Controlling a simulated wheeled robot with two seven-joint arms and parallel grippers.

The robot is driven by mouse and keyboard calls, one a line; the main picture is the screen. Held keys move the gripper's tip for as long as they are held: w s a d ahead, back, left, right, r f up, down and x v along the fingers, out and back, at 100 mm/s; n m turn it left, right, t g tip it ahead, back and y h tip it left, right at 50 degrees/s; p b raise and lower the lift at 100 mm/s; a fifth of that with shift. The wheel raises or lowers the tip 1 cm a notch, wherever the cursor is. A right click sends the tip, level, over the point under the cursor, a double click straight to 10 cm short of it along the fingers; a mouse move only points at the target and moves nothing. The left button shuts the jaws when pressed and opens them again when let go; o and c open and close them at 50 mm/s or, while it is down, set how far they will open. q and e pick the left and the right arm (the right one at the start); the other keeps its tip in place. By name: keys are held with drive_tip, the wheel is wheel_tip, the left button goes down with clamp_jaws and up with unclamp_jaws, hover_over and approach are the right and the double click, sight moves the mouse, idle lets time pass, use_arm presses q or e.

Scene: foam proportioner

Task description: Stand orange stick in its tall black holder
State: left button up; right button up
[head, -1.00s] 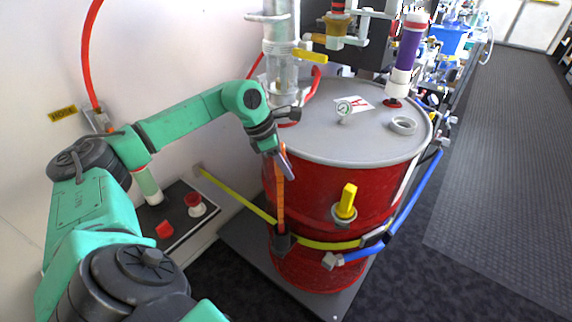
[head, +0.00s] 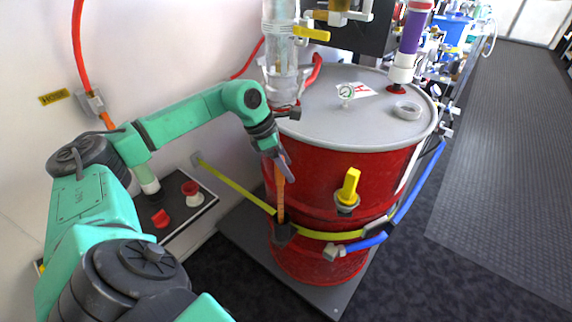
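The orange stick (head: 280,196) is upright in front of the red drum. Its lower end is inside the tall black holder (head: 283,234), which sits against the drum's front by the yellow strap. How deep the end reaches is hidden by the holder. My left gripper (head: 281,165) points down at the stick's upper end, with its fingers around it. It looks shut on the stick, though the far finger is mostly hidden. My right gripper is not in view.
The red drum (head: 325,180) has a yellow-handled valve (head: 348,188) to the right of the stick. A yellow strap (head: 237,186) runs from the wall to the drum. A clear cylinder (head: 282,50) stands behind my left wrist. A dark board (head: 180,218) with red items lies at left.

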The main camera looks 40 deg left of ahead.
use_arm(q)
drive_tip(key=v, duration=1.4)
drive_tip(key=shift+r, duration=0.25)
drive_tip(key=shift+s, duration=0.1)
